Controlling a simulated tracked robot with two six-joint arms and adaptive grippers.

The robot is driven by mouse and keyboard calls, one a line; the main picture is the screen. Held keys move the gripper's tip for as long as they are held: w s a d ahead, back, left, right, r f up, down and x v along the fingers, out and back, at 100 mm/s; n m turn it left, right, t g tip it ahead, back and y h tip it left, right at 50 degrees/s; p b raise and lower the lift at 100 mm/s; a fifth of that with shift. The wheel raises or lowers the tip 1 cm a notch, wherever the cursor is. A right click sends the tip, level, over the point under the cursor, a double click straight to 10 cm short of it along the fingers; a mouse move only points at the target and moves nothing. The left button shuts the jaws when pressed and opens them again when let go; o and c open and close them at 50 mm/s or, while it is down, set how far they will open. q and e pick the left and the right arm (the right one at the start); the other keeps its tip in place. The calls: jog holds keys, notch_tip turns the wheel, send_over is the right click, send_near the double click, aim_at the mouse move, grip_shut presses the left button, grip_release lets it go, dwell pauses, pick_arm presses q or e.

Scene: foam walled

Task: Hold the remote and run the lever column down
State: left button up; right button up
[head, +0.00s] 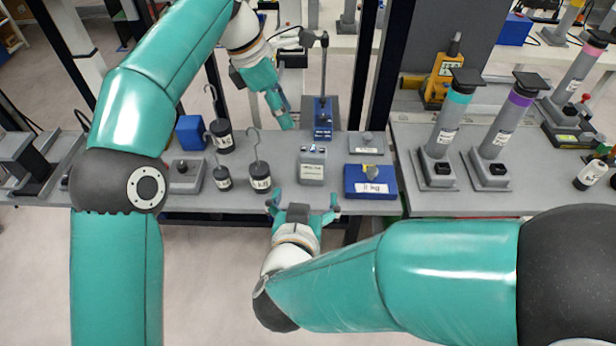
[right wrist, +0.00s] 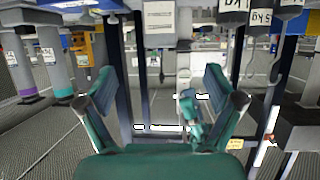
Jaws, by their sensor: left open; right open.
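A small grey box (head: 312,168) with a white label and small buttons on top, which looks like the remote, stands near the bench's front edge. It also shows at the top of the right wrist view (right wrist: 158,16). Behind it a thin dark post, apparently the lever column (head: 323,75), rises from a blue block (head: 323,119). My left gripper (head: 284,112) is open and empty, tilted downward, left of the blue block. My right gripper (head: 303,202) is open at the front edge, its fingers pointing toward the grey box and apart from it. It also frames the right wrist view (right wrist: 160,92).
Several hooked black weights (head: 260,176) stand left of the box. A blue box (head: 370,182) with a white label stands right of it. A blue cube (head: 190,132) is farther left. Tall grey cylinders (head: 452,118) stand on the right bench. Dark uprights (head: 382,75) rise behind.

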aim_at(312, 166)
jog(key=x, duration=1.6)
jog(key=shift+d+f, duration=0.1)
jog(key=shift+f, duration=0.15)
jog(key=c, duration=1.3)
pick_arm(q)
grip_shut()
pick_arm(e)
jog(key=shift+c, duration=0.2)
